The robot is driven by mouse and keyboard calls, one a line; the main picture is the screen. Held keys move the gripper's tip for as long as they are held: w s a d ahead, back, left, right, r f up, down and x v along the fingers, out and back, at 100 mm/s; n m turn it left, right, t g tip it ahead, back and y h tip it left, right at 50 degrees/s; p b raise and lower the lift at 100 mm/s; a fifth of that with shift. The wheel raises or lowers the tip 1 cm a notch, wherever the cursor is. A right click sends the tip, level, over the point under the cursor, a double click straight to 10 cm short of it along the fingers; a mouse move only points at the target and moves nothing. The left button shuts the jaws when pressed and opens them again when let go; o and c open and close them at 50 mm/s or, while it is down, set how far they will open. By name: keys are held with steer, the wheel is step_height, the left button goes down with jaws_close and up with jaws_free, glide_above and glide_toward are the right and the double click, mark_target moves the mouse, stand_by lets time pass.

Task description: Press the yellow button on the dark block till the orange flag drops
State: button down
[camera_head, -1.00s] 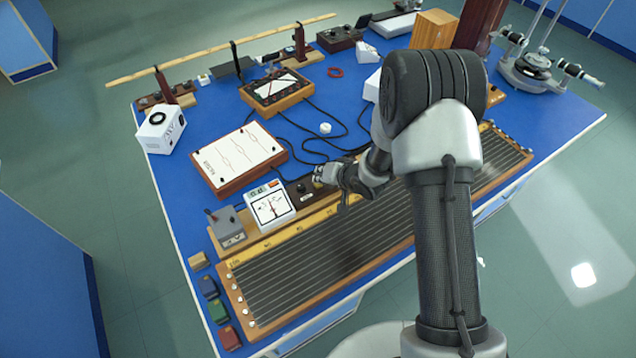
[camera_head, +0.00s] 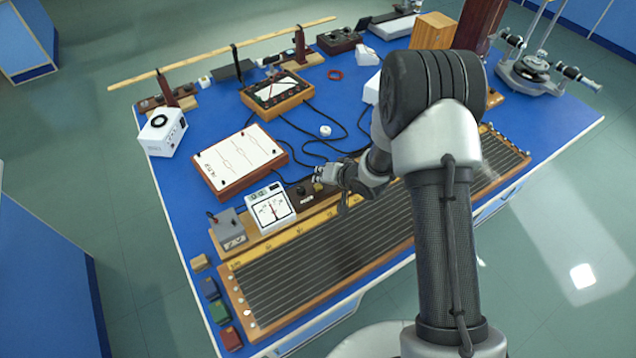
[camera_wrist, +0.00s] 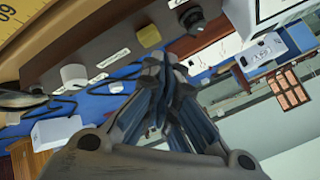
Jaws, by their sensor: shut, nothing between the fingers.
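The dark block (camera_head: 304,197) sits on the wooden strip beside the white meter (camera_head: 271,209). In the wrist view the dark block (camera_wrist: 110,35) crosses the top, with a pale yellow button (camera_wrist: 149,36) and a grey-white knob (camera_wrist: 74,77) on its face. My gripper (camera_wrist: 168,62) is shut and empty, its fingertips close to the yellow button; I cannot tell whether they touch it. In the head view my gripper (camera_head: 325,174) is at the right end of the block. No orange flag shows now on the meter's top.
A long wire board (camera_head: 340,255) lies in front of the block. A white-topped panel (camera_head: 240,160) and black cables lie behind it. A grey box with a lever (camera_head: 229,230) stands left of the meter. Coloured blocks line the table's left edge.

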mark_target(321, 185)
stand_by(0.3)
step_height(321, 185, up, 5)
steer(key=p, duration=0.4)
steer(key=shift+p, duration=0.3)
steer(key=s+d+r+h+b, duration=0.2)
steer(key=s+d+r+h, duration=0.1)
steer(key=d+r, duration=0.55)
steer(key=s+d+r+h+b, duration=0.25)
steer(key=d+r, duration=0.35)
steer(key=r, duration=0.5)
steer(key=s+r+g+b, duration=0.1)
steer(key=s+r+b, duration=0.1)
steer(key=s, duration=1.2)
steer(key=s+d+r+n+g+b, duration=0.1)
steer(key=s, duration=1.4)
steer(key=shift+d+r+b, duration=0.2)
steer(key=shift+r+b, duration=0.15)
steer(key=shift+r, duration=0.05)
